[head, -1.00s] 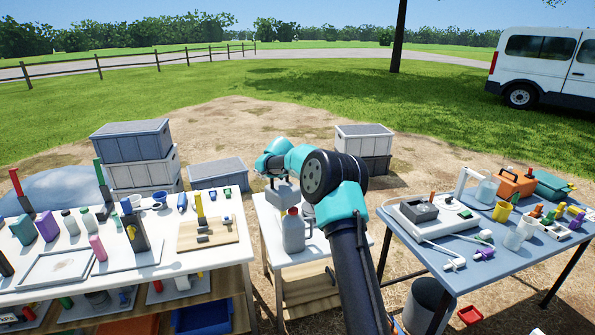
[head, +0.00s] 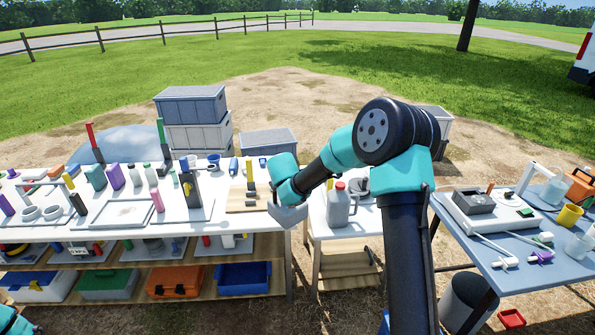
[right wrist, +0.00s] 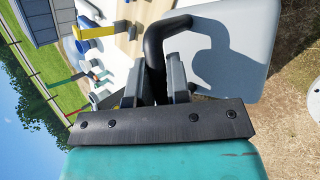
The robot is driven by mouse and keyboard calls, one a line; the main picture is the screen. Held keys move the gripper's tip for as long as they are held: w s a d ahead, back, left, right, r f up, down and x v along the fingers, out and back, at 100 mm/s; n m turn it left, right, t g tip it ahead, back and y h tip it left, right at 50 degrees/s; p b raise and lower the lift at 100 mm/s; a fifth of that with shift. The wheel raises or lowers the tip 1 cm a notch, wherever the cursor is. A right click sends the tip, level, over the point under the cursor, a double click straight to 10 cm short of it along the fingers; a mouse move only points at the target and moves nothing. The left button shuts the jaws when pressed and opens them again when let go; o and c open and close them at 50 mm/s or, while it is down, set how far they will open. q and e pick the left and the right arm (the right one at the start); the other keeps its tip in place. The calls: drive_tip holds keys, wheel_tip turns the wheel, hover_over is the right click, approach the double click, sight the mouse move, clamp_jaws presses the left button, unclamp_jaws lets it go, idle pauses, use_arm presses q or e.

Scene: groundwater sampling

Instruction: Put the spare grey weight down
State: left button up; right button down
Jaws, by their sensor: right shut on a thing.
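The grey weight is a pale grey block with a black curved handle. In the right wrist view the weight (right wrist: 228,50) hangs from its handle (right wrist: 154,48), which sits between the fingers of my right gripper (right wrist: 157,84). In the head view the weight (head: 289,216) shows below my right gripper (head: 284,201), by the front right corner of the long white bench (head: 120,229). My right gripper is shut on the handle. I cannot tell how high the weight is above the bench. My left gripper is out of view.
A wooden board (head: 237,205) with a yellow-handled tool (head: 250,172) lies on the bench just left of the weight. A grey jug (head: 338,208) with a red cap stands on the small white table to the right. The blue table (head: 470,230) is farther right.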

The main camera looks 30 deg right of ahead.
drive_tip(key=s+a+f+n+y, duration=0.1)
drive_tip(key=s+a+f, duration=0.1)
drive_tip(key=s+a, duration=1)
drive_tip(key=a, duration=0.3)
drive_tip(key=shift+s+a+f+n, duration=0.2)
drive_tip(key=shift+s+a+n, duration=0.1)
drive_tip(key=shift+s+n, duration=0.1)
drive_tip(key=shift+d, duration=0.1)
